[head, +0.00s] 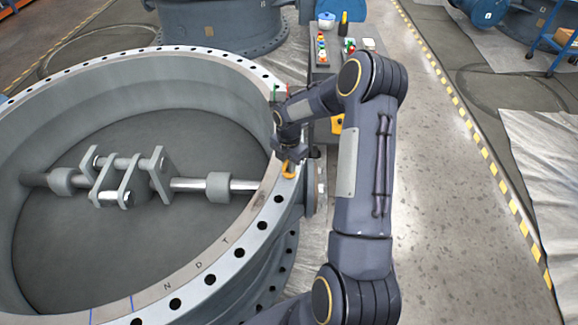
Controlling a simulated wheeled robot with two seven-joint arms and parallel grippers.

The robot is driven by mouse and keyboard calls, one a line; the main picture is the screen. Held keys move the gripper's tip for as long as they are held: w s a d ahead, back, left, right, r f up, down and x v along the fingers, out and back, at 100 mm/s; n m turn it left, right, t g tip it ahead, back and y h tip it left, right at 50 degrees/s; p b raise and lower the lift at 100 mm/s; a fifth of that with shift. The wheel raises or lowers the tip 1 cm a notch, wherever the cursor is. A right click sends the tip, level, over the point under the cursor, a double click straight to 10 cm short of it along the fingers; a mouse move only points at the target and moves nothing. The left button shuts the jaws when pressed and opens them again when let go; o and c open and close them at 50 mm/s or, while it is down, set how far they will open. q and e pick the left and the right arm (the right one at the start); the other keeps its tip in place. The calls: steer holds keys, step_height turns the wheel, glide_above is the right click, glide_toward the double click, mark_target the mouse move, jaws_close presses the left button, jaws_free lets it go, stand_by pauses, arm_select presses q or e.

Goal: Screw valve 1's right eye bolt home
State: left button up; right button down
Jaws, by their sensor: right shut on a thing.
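Valve 1 (250,239) is a large grey ring on the left, its flange drilled with a row of dark bolt holes. A shaft and disc linkage (130,180) cross its inside. My right gripper (290,157) points down over the right side of the flange and is shut on the yellow-orange eye bolt (289,170). The bolt stands roughly upright at the flange; the gripper hides its upper part, and I cannot tell how deep it sits. My left gripper is not in view.
A grey bench (325,75) with small coloured parts and a bottle stands behind my right arm. Another large valve body (220,25) is at the back. A pale sheet (545,165) lies at right beyond a yellow-black floor stripe (470,125). The floor between is clear.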

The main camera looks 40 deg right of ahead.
steer(key=m+b, duration=0.1)
steer(key=m, duration=0.3)
steer(key=shift+m, duration=0.3)
steer(key=m+b, duration=0.1)
steer(key=m, duration=0.2)
steer(key=shift+m, duration=0.4)
steer(key=m+b, duration=0.1)
steer(key=m, duration=0.2)
steer(key=shift+m, duration=0.3)
steer(key=m, duration=0.3)
steer(key=shift+m+b, duration=0.3)
steer(key=shift+b, duration=0.05)
steer(key=m, duration=0.3)
steer(key=shift+m, duration=0.3)
steer(key=m, duration=0.3)
steer(key=shift+r+m, duration=0.1)
steer(key=shift+m, duration=0.2)
steer(key=m, duration=0.3)
steer(key=shift+m, duration=2.2)
